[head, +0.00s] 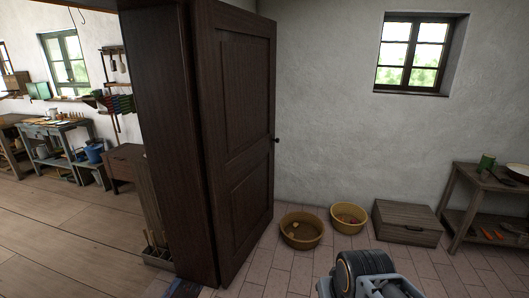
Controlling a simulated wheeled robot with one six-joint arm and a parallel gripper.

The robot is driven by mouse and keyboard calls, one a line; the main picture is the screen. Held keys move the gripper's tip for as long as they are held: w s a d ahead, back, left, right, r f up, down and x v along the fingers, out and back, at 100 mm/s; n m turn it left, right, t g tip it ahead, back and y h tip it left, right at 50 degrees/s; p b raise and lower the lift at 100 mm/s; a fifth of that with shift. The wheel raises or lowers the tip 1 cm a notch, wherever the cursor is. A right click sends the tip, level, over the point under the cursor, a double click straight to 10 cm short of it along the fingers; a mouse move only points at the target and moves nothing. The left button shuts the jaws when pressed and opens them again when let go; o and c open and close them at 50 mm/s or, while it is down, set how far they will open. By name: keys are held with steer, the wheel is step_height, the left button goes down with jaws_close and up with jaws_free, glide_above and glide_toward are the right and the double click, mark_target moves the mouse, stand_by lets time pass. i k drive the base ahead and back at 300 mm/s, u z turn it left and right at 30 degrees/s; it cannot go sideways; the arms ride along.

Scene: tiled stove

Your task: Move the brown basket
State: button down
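A round brown basket (301,241) stands on the tiled floor, just right of the open dark wooden door. It is open at the top, and a small light-brown item lies inside. A yellower round basket (348,226) stands close on its right, slightly farther back, with a small reddish item in it. Part of my own arm shows at the bottom edge, in front of and right of the baskets. My gripper's fingers are not in view.
The tall dark door (236,140) stands left of the baskets. A wooden chest (406,222) is on their right, then a low table (476,185) with a shelf. Tiled floor in front of the baskets is clear. A workshop room with benches opens at left.

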mark_target(310, 229)
steer(key=u, duration=0.05)
steer(key=i, duration=2.35)
steer(key=z, duration=0.4)
steer(key=i, duration=0.85)
steer(key=z, duration=0.2)
